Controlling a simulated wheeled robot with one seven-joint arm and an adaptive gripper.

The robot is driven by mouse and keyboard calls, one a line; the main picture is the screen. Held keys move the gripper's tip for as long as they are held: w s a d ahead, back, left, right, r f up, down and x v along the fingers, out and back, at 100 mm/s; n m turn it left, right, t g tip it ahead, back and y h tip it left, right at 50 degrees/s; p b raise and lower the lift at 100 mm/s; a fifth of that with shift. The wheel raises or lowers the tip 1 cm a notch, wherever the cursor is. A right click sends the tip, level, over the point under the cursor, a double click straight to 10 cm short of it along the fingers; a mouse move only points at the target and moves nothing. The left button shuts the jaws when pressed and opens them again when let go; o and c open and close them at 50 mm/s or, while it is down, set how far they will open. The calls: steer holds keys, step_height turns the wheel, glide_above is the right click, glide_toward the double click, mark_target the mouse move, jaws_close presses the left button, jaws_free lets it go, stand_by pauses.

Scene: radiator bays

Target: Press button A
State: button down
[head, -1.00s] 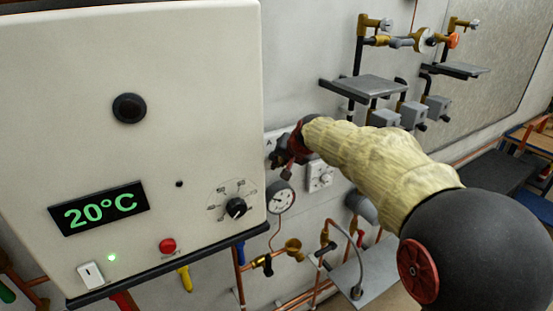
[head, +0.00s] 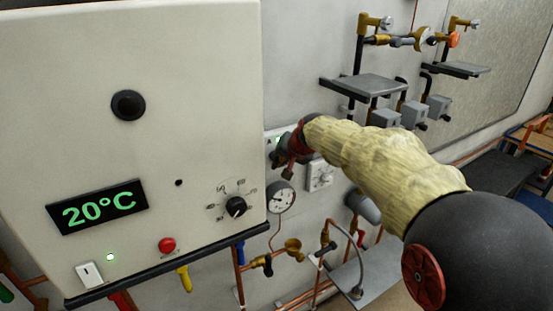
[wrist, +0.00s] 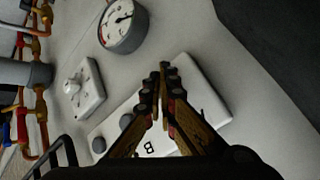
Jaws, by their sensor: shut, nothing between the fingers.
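A white button plate (head: 272,134) is fixed to the wall just right of the big cream cabinet, with the letter A at its left edge. A small green glow shows beside that letter. My gripper (head: 280,158) is shut and empty, and its tips are at this plate, covering most of it. In the wrist view my gripper (wrist: 164,70) lies across the plate (wrist: 205,95), which also bears a letter B and grey round parts. Button A itself is hidden behind my fingers. I cannot tell whether the tips touch it.
The cream cabinet (head: 60,120) with a 20°C display stands close on the left. A round gauge (head: 281,197) and a white dial box (head: 320,175) are below the plate. Pipes and valves (head: 325,245) stick out lower down. Grey shelves (head: 375,86) jut out at upper right.

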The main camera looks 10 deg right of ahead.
steer(key=s+d+b, duration=0.2)
steer(key=s+b, duration=0.1)
steer(key=s, duration=0.2)
steer(key=shift+s, duration=0.35)
steer(key=shift+a, duration=0.1)
steer(key=s+f+n+g+b, duration=0.1)
steer(key=s+f+b, duration=0.2)
steer(key=s, duration=0.9)
steer(key=s+f+n+g+h+b, duration=0.1)
steer(key=s+f+b, duration=0.3)
steer(key=s+f, duration=0.6)
steer(key=s+f+n+g+b, duration=0.1)
steer(key=s+f+n+b, duration=0.2)
steer(key=s, duration=1.2)
step_height(320, 180, down, 3)
steer(key=shift+s+f+h+b, duration=0.2)
steer(key=shift+h+b, duration=0.2)
steer(key=shift+b, duration=0.25)
steer(key=shift+a, duration=0.1)
